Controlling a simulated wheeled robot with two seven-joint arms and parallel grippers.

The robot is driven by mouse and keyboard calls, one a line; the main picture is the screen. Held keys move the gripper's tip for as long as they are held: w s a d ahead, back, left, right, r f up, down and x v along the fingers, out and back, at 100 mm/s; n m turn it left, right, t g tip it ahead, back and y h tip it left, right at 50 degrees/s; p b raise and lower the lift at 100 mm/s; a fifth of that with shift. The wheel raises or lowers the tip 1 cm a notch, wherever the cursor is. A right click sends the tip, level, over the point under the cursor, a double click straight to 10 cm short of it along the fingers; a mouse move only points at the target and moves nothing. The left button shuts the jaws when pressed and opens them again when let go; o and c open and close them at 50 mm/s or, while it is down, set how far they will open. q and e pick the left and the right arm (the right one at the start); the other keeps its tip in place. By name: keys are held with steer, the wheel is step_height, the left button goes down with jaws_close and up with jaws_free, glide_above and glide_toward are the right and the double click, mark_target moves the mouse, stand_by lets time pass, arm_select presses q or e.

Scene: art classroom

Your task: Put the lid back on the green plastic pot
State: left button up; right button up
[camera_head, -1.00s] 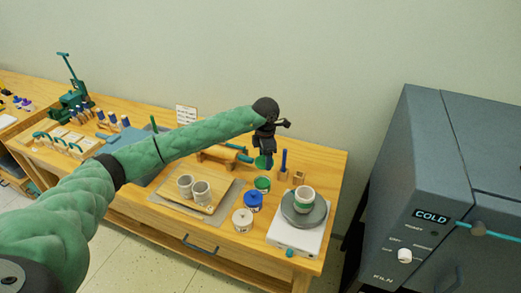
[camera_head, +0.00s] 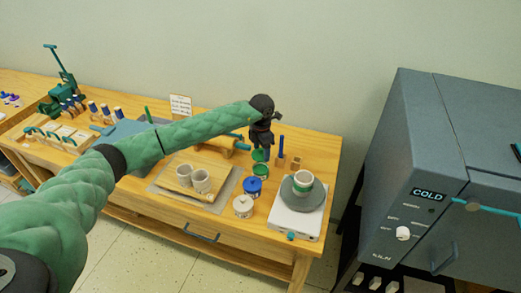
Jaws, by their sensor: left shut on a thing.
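My left gripper (camera_head: 262,146) reaches over the back right of the wooden table, pointing down. It is shut on a green lid (camera_head: 258,156), held tilted just above and behind the green pot in this view. The green pot (camera_head: 260,171) stands upright on the table, behind a blue pot (camera_head: 252,185) and a white pot (camera_head: 243,207). Whether the lid touches the pot's rim is too small to tell. My right gripper is not in view.
Right of the pots, a green-banded cup (camera_head: 305,180) stands on a round turntable (camera_head: 302,194). A blue upright tool (camera_head: 281,147) and small wooden blocks stand behind. Two cups sit on a board (camera_head: 172,183) at left. A grey kiln (camera_head: 420,160) stands right of the table.

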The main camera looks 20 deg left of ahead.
arm_select(q)
steer(key=shift+f+b, duration=0.3)
steer(key=shift+f, duration=1.65)
steer(key=shift+f+b, duration=0.6)
steer(key=shift+f, duration=0.15)
steer(key=shift+f+b, duration=0.35)
steer(key=shift+f, duration=0.05)
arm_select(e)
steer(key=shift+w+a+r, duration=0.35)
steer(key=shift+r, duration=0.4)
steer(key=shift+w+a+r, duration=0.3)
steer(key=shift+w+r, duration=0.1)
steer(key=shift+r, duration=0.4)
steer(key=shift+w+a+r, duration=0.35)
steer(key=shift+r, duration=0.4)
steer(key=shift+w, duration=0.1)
arm_select(q)
steer(key=shift+b, duration=0.3)
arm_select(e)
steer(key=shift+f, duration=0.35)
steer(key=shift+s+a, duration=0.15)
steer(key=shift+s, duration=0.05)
arm_select(q)
steer(key=shift+b, duration=0.35)
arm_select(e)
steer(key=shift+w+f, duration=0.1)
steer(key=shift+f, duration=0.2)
